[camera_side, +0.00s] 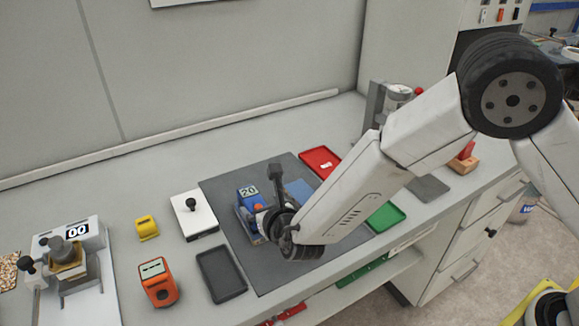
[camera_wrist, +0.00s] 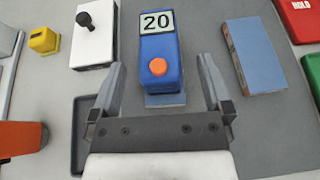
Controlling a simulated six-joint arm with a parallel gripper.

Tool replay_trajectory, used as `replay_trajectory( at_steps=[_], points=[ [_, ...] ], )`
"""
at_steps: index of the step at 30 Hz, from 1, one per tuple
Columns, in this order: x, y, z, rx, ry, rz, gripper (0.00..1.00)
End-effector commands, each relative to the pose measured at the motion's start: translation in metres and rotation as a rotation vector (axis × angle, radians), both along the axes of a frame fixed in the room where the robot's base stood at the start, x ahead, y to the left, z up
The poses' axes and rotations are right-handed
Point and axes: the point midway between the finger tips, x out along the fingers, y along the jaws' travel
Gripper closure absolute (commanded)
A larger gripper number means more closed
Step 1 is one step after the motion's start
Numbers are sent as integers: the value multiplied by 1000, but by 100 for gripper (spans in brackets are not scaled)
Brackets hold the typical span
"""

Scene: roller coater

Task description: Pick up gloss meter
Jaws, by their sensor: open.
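A blue device with a "20" display and an orange button, which looks like the gloss meter (camera_wrist: 160,47), stands on a dark grey mat. It also shows in the side view (camera_side: 247,197), partly hidden by my gripper. My gripper (camera_side: 268,196) is open above the mat. In the wrist view my gripper's fingers (camera_wrist: 163,66) appear to either side of the device's near end, with gaps on both sides. I cannot tell the height left between fingers and device. A blue-grey plate (camera_wrist: 166,100) shows at the device's near end.
A blue block (camera_wrist: 253,55) lies right of the device. A white plate with a black knob (camera_side: 195,215) and a black tray (camera_side: 221,274) are on the left. An orange meter (camera_side: 158,282), a yellow block (camera_side: 147,228), red tray (camera_side: 320,161) and green tray (camera_side: 385,216) surround the mat.

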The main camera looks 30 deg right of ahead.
Motion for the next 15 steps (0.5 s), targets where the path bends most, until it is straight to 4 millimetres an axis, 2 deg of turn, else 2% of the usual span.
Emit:
replay_trajectory(
  at_steps=[5,15],
  points=[
    [9,0,-4,0,1,-1,0],
    [40,1,-17,1,2,-3,0]
  ],
)
